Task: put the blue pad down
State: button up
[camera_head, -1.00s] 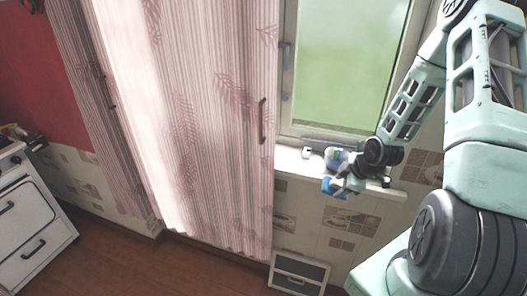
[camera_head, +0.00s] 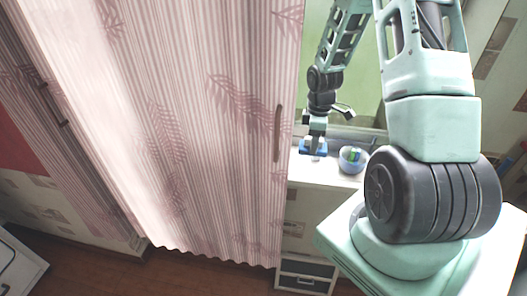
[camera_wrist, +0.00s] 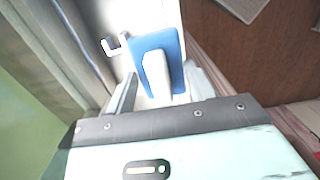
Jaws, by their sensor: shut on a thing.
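The blue pad (camera_head: 313,150) is at my gripper (camera_head: 315,135) in the head view, over the left part of the white window sill (camera_head: 322,176). In the wrist view the blue pad (camera_wrist: 174,49) has a pale raised grip (camera_wrist: 156,72) that stands between the two fingers of my gripper (camera_wrist: 160,88). My gripper is shut on the pad by this grip. The pad's underside is hidden, and I cannot tell whether it touches the sill.
A bowl (camera_head: 353,162) with blue and green things in it stands on the sill right of the pad. A striped curtain (camera_head: 190,130) hangs close on the left. A small white piece (camera_wrist: 113,46) lies beside the pad in the wrist view.

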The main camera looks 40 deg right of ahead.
notch_tip(320, 180, down, 5)
jog(key=shift+w+f+p, duration=0.15)
jog(key=shift+f+p, duration=0.05)
jog(key=shift+p, duration=0.5)
jog(key=shift+f+p, duration=0.65)
jog(key=shift+f, duration=1.55)
jog(key=shift+f, duration=0.1)
jog(key=o, duration=0.9)
notch_tip(320, 180, up, 12)
jog(key=shift+r+b, duration=0.1)
jog(key=shift+b, duration=1.15)
